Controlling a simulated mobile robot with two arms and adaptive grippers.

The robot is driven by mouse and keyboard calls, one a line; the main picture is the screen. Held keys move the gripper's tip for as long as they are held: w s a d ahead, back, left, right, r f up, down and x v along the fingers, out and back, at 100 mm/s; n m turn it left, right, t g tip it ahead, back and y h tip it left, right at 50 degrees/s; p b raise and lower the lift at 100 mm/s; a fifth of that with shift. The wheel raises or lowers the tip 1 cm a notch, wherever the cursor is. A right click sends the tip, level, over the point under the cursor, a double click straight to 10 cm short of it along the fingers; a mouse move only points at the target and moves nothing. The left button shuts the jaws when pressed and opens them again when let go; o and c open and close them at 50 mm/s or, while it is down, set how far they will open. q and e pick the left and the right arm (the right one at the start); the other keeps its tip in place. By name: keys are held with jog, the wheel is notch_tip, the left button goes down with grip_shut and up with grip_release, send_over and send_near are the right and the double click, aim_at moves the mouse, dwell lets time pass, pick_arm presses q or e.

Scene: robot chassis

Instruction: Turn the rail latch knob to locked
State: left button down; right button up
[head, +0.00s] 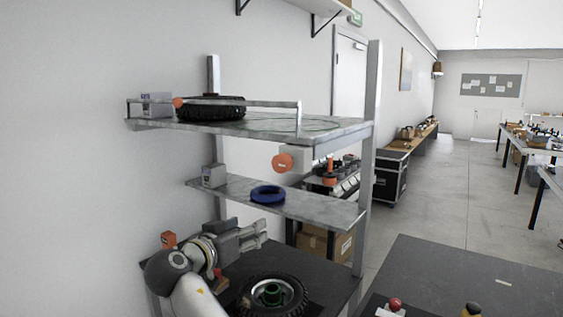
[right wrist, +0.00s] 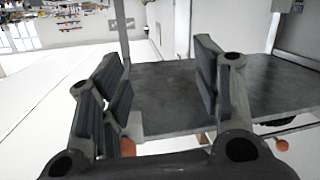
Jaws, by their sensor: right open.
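An orange round knob (head: 282,162) sits on a pale block under the front right corner of the upper shelf (head: 325,136). A second orange knob (head: 178,102) sits at the left end of the rail (head: 250,103) on that shelf. I cannot tell which is the latch knob, nor its setting. My right gripper (head: 262,232) is below the upper shelf, left of and lower than the first knob, apart from it. The right wrist view shows its fingers (right wrist: 168,80) open and empty, with orange knobs (right wrist: 128,147) (right wrist: 281,145) beyond. My left gripper is not in view.
A black tyre (head: 210,108) lies on the upper shelf. A blue ring (head: 268,194) and a grey box (head: 214,175) are on the middle shelf. A wheel (head: 272,294) lies below. A metal post (head: 370,160) stands right. A dark tabletop (head: 470,275) is at front right.

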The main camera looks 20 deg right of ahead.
aim_at(278, 165)
jog(key=s+r+m+g+h, duration=0.1)
jog(key=s+r+m+h, duration=0.4)
jog(key=r, duration=1)
jog(key=w+d+p, duration=0.1)
jog(key=d, duration=0.1)
jog(key=w+d+y+p, duration=0.1)
jog(key=d+p, duration=0.1)
jog(key=d, duration=0.1)
jog(key=w+d+y+p, duration=0.1)
jog(key=d+p, duration=0.1)
jog(key=shift+w+d+r+m, duration=0.1)
jog(key=shift+w+d+m, duration=0.15)
jog(key=shift+d+m, duration=0.15)
jog(key=shift+w+d, duration=0.2)
jog(key=shift+w, duration=0.05)
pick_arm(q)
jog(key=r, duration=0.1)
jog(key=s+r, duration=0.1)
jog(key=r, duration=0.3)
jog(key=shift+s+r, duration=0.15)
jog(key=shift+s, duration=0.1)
pick_arm(e)
jog(key=shift+w+d+f, duration=0.2)
jog(key=c, duration=1.1)
